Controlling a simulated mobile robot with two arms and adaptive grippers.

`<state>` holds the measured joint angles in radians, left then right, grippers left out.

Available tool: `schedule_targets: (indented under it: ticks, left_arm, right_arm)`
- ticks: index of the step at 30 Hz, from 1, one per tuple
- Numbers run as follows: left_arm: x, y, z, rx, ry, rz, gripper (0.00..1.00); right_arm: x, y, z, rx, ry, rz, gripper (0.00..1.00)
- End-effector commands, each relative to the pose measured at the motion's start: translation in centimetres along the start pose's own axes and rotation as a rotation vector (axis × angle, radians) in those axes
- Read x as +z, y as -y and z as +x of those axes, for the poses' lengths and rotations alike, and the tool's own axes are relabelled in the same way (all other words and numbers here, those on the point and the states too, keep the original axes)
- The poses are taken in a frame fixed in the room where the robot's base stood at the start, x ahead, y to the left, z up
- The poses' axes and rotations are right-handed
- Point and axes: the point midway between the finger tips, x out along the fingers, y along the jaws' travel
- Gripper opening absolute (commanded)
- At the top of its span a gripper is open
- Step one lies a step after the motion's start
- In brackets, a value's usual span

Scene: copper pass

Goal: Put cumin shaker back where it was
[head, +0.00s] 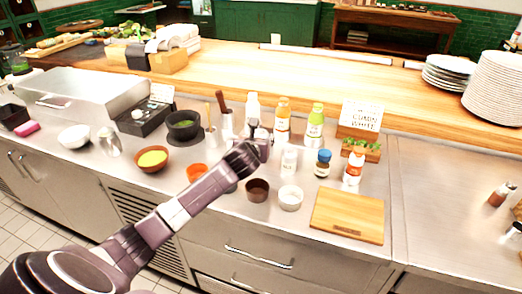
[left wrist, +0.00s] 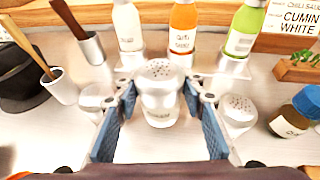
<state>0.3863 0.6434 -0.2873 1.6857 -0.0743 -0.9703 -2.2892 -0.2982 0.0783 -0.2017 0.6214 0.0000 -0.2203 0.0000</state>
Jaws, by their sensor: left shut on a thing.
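My left gripper (head: 260,139) reaches over the counter to the row of bottles. In the left wrist view its blue-padded fingers (left wrist: 158,118) are shut around a white shaker (left wrist: 160,106) with a perforated metal lid. The shaker is upright; its label is too small to read, so I cannot confirm that it is the cumin. In the head view the arm mostly hides it. One similar shaker (left wrist: 97,96) stands to its left and another (left wrist: 238,113) to its right, also seen in the head view (head: 289,160). My right gripper is not in view.
White, orange and green bottles (head: 283,121) stand close behind. A sign (head: 361,116) reads "CUMIN" and "WHITE". Utensil cups (left wrist: 92,50) stand left.

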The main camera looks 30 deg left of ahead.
Motion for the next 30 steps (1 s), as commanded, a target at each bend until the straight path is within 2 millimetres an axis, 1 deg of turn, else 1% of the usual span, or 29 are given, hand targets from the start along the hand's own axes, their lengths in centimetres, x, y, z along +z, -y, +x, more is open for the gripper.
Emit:
schedule_targets:
  ticks: [4, 9, 12, 24, 25, 29, 30]
  left_arm:
    - [-1.0, 0.0, 0.4, 0.001, 0.000, 0.000, 0.11]
    - [-3.5, 0.0, 1.4, 0.000, -0.002, -0.002, 0.11]
    - [-4.3, 0.0, 1.8, 0.000, 0.001, -0.001, 0.11]
    - [-4.7, -0.1, 2.0, 0.000, 0.002, 0.002, 0.11]
    - [-4.8, -0.1, 2.0, 0.000, 0.002, 0.002, 0.38]
    - [-4.7, 0.0, 2.0, 0.000, 0.001, 0.002, 0.52]
    - [-4.7, 0.0, 2.0, 0.000, 0.001, 0.001, 0.55]
  right_arm:
    - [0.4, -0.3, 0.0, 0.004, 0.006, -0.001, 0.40]
    - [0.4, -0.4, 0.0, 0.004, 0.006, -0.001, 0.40]
    - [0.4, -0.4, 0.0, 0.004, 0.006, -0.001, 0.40]
    - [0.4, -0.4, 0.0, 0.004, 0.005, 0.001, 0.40]
    - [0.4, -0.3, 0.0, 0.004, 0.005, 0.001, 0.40]
    - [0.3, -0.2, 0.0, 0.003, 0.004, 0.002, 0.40]
    - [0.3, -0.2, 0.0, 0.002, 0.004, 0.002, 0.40]
